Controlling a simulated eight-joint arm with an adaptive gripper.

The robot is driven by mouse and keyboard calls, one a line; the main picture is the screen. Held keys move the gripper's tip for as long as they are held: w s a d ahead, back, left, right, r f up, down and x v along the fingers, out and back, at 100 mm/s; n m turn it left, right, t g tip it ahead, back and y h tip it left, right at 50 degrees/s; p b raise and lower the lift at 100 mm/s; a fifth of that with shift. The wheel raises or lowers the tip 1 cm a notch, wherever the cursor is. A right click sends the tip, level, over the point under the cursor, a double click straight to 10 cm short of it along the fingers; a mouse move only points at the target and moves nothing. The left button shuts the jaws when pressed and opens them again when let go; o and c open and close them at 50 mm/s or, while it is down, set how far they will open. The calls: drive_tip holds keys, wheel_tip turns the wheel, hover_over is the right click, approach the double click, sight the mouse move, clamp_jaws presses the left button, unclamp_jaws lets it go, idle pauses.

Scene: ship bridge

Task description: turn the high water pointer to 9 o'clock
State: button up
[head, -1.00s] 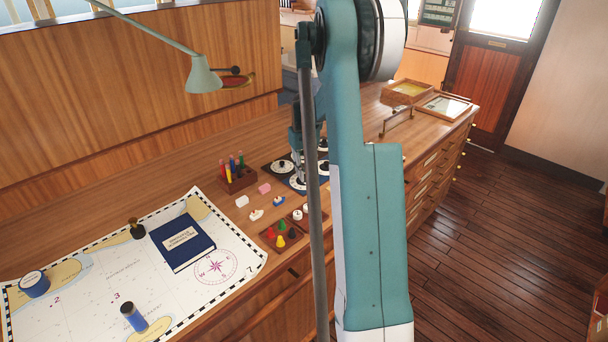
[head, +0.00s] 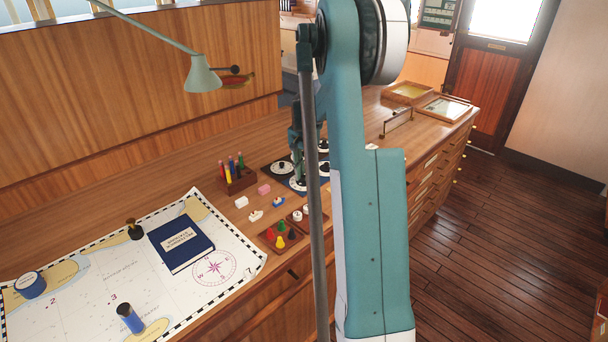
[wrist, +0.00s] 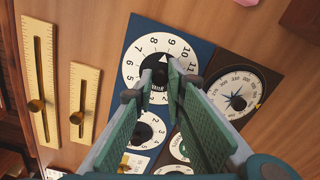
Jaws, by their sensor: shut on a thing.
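The high water dial (wrist: 133,69) is a white numbered face on a blue plate in the wrist view. Its white pointer (wrist: 163,58) points toward the 8 and 9 side of the ring, at the top of the picture. My gripper (wrist: 160,76) is over the dial's centre, with a finger on each side of the pointer's dark knob, and is shut on it. The fingers partly cover the knob and the lower dial. In the head view my gripper (head: 298,172) is down among the dials, partly hidden by my arm.
A compass-like dial (wrist: 236,97) lies right of the high water dial, and a smaller numbered dial (wrist: 145,130) lies below. Two brass sliding scales (wrist: 40,75) are at left. A pen block (head: 238,180), chart (head: 90,265) and blue book (head: 182,243) share the desk.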

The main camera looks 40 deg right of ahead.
sight(303, 176)
drive_tip(key=shift+m, duration=0.6)
drive_tip(key=o, duration=0.9)
drive_tip(key=shift+r, duration=0.1)
wheel_tip(303, 176, up, 12)
idle(0.4)
drive_tip(key=shift+a, duration=0.1)
idle(0.5)
